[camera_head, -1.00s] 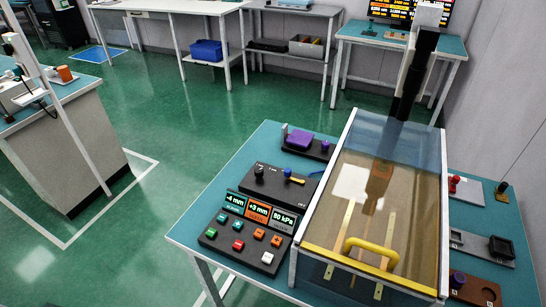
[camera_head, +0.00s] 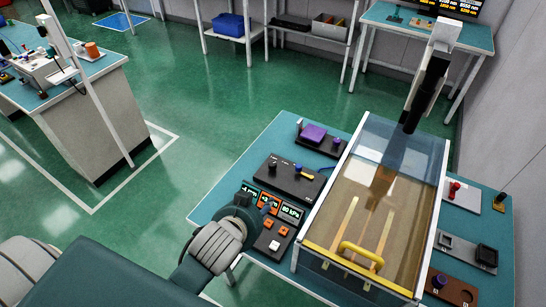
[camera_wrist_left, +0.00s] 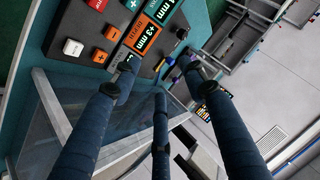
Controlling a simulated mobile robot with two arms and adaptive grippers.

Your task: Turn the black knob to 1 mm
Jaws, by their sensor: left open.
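The black knob (camera_head: 272,163) stands upright on a dark panel (camera_head: 300,185) at the left of the teal table, beside a blue and yellow control (camera_head: 298,169). In the left wrist view, a small dark knob (camera_wrist_left: 182,33) shows past the displays; I take it to be the same one. My left gripper (camera_head: 267,207) is over the display and button box, short of the knob and apart from it. In the left wrist view its fingers (camera_wrist_left: 160,82) are spread and empty. The middle display (camera_wrist_left: 140,36) reads +3 mm. My right gripper is not in view.
A clear-covered case (camera_head: 385,190) with a yellow handle (camera_head: 362,255) stands right of the panels. A purple block (camera_head: 313,133) sits behind. The button box (camera_head: 262,240) is partly hidden by my left gripper. Trays (camera_head: 465,250) lie at the table's right.

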